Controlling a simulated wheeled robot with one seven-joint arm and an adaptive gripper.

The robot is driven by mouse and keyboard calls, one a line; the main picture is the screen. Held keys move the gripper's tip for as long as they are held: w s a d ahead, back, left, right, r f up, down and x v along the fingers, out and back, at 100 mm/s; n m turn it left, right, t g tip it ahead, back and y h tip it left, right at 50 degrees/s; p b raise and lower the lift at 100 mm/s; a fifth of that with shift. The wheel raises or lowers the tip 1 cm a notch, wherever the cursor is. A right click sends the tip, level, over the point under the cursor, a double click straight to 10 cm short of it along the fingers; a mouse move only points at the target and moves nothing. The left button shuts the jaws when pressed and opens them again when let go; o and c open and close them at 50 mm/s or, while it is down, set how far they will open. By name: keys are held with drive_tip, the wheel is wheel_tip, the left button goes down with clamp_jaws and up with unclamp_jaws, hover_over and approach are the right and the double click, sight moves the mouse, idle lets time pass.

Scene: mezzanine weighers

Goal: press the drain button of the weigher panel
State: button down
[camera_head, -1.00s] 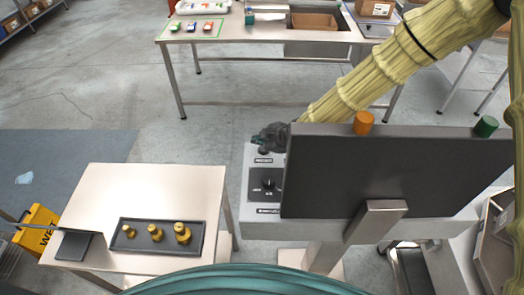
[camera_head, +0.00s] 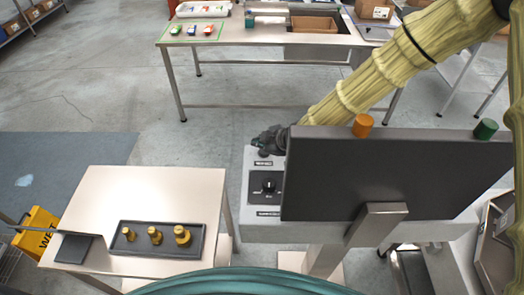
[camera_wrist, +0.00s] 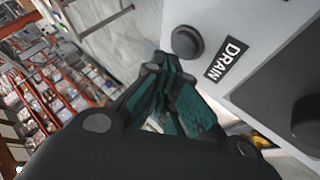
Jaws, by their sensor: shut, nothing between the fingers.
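The weigher panel (camera_head: 250,205) is a light grey box beside the back of a dark screen. In the wrist view, its round dark drain button (camera_wrist: 187,42) sticks up beside a black label reading DRAIN (camera_wrist: 226,62). My gripper (camera_wrist: 166,64) is shut and empty, its dark and teal fingertips close beside the button; I cannot tell whether they touch it. In the head view, my gripper (camera_head: 268,139) is at the far end of the panel, just above the small dark button (camera_head: 264,153).
A dark rotary knob (camera_head: 268,186) sits on the panel. The dark screen (camera_head: 390,180) carries an orange lamp (camera_head: 362,125) and a green lamp (camera_head: 486,128). A small table (camera_head: 145,185) at left holds a tray with brass weights (camera_head: 155,236). A steel workbench (camera_head: 250,40) stands behind.

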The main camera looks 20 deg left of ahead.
sight(261, 153)
drive_tip(key=shift+f, duration=0.1)
idle(0.3)
drive_tip(key=shift+f+b, duration=0.35)
drive_tip(key=shift+b, duration=0.1)
drive_tip(key=shift+f+b, duration=0.35)
drive_tip(key=shift+f, duration=0.05)
idle(0.8)
idle(0.4)
drive_tip(key=shift+r+p, duration=0.35)
drive_tip(key=shift+r, duration=0.5)
drive_tip(key=shift+r+p, duration=1.1)
drive_tip(key=shift+r, duration=1.4)
